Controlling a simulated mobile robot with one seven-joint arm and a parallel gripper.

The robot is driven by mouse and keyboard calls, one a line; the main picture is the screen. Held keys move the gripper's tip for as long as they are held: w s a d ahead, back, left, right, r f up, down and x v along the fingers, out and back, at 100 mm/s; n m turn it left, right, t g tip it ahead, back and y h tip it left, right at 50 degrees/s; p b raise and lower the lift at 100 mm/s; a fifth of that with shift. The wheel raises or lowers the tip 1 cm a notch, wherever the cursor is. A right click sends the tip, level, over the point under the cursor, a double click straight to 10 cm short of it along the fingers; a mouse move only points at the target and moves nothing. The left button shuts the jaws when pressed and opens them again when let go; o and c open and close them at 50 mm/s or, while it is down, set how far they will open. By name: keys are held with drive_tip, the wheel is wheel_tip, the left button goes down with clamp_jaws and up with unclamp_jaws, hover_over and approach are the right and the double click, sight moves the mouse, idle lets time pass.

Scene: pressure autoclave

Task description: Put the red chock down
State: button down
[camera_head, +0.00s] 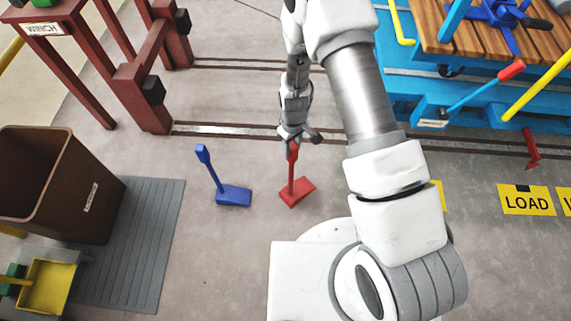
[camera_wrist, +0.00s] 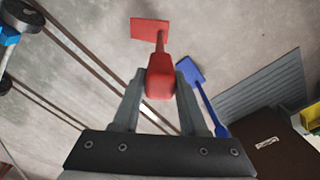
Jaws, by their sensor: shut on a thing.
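The red chock (camera_head: 297,190) has a wedge-shaped foot and an upright handle. My gripper (camera_head: 292,138) is shut on the top of that handle. In the wrist view the handle's end (camera_wrist: 160,78) sits between the two fingers of my gripper (camera_wrist: 160,90), with the red foot (camera_wrist: 150,28) beyond it. The foot is close to the floor; I cannot tell whether it touches. The blue chock (camera_head: 233,195) stands on the floor to the left, its handle tilted up-left. It also shows in the wrist view (camera_wrist: 190,70), apart from the red one.
A brown bin (camera_head: 60,180) and a grey mat (camera_head: 145,230) lie to the left, with a yellow dustpan (camera_head: 45,285). Floor rails (camera_head: 230,130) run behind the chocks. A blue cart (camera_head: 400,90) stands at upper right, a red winch frame (camera_head: 140,90) at upper left. Floor around the chocks is clear.

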wheel_tip(320, 180, down, 6)
drive_tip(key=s+a+b, duration=0.2)
drive_tip(key=shift+r, duration=0.15)
idle(0.4)
drive_tip(key=shift+f+b, duration=0.2)
drive_tip(key=shift+b, duration=0.1)
drive_tip(key=shift+c, duration=2.2)
unclamp_jaws()
drive_tip(key=shift+r, duration=0.1)
